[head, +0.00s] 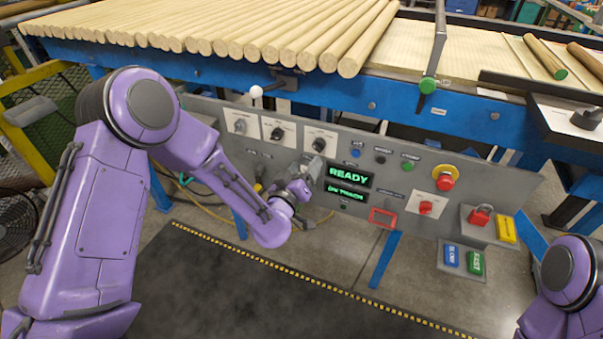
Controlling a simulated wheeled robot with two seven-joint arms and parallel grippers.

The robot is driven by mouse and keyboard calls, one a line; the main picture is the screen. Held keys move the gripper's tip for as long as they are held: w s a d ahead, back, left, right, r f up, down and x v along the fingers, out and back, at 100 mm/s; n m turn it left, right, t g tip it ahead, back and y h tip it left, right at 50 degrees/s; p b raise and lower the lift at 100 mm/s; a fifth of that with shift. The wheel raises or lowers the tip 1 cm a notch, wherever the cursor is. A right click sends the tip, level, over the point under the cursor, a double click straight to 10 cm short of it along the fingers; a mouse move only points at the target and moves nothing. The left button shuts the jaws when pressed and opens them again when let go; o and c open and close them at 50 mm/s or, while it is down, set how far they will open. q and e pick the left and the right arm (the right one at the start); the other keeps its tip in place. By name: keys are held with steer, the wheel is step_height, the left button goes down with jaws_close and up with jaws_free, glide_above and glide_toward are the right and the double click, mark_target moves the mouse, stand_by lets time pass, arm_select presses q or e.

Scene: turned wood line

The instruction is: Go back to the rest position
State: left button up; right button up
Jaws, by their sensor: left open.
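My left gripper (308,178) is open in front of the grey control panel (260,165), just left of the green-lit display (348,178) that reads "READY" and "IN TRACK". Its fingers are small in the picture, and I cannot tell whether they touch the panel. My left arm reaches in from the left, bent at the elbow. Only a purple part of my right arm shows at the lower right edge; the right gripper is out of view.
A blue conveyor frame (460,118) carries several wooden rods (250,40) above the panel. The panel bears knobs, buttons and a red emergency stop (445,178). A dark mat (250,295) lies below, clear.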

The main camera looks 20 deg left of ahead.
arm_select(q)
steer(key=s, duration=0.2)
steer(key=shift+s+a, duration=0.1)
steer(key=shift+s, duration=0.25)
steer(key=s+a+f+g+y+p, duration=0.1)
steer(key=s+a+f+g, duration=0.15)
steer(key=s+f, duration=0.25)
steer(key=s+a+f+n+g+p, duration=0.1)
steer(key=s+f+g, duration=0.2)
steer(key=s+f, duration=0.2)
steer(key=s+a+f+g+y+p, duration=0.1)
steer(key=s+f+g, duration=0.25)
steer(key=f, duration=0.25)
steer(key=s+a+f+g+y+p, duration=0.1)
steer(key=s+a+f+g+p, duration=0.1)
steer(key=s, duration=0.9)
steer(key=s+a+f+g+y+p, duration=0.1)
steer(key=s+a+f+g, duration=0.2)
steer(key=s, duration=0.7)
steer(key=shift+s+a+g+p, duration=0.3)
steer(key=shift+s+g+p, duration=0.05)
steer(key=shift+g+p, duration=0.05)
steer(key=shift+f, duration=0.1)
steer(key=shift+c, duration=0.3)
